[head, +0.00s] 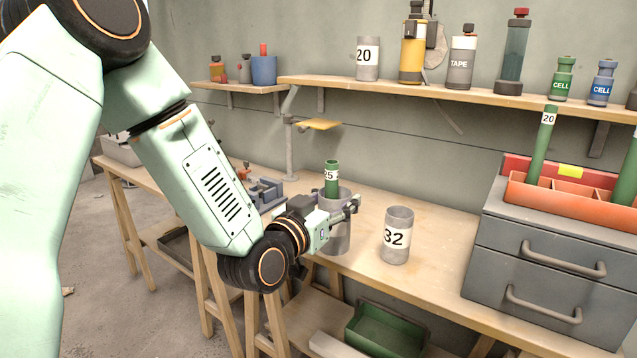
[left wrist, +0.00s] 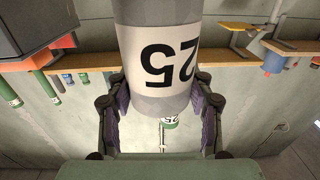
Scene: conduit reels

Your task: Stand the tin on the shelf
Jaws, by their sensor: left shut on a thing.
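The tin (head: 338,236) is a grey open cylinder over the bench, upright. In the left wrist view, which is upside down, the tin (left wrist: 150,98) shows a white label reading 25. My left gripper (head: 338,213) is shut on it from the left, with a finger on each side. A green tube (head: 332,168) labelled 25 rises at the tin's mouth; I cannot tell whether it is inside or behind. Whether the tin's base touches the bench is unclear. The wall shelf (head: 430,93) runs above the back of the bench. My right gripper is out of view.
A grey tin (head: 397,236) marked 32 stands right of the held tin. On the shelf are a tin (head: 367,60) marked 20, a yellow bottle (head: 412,56), a TAPE bottle (head: 460,66) and others, with gaps between. A drawer unit (head: 545,262) stands at right.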

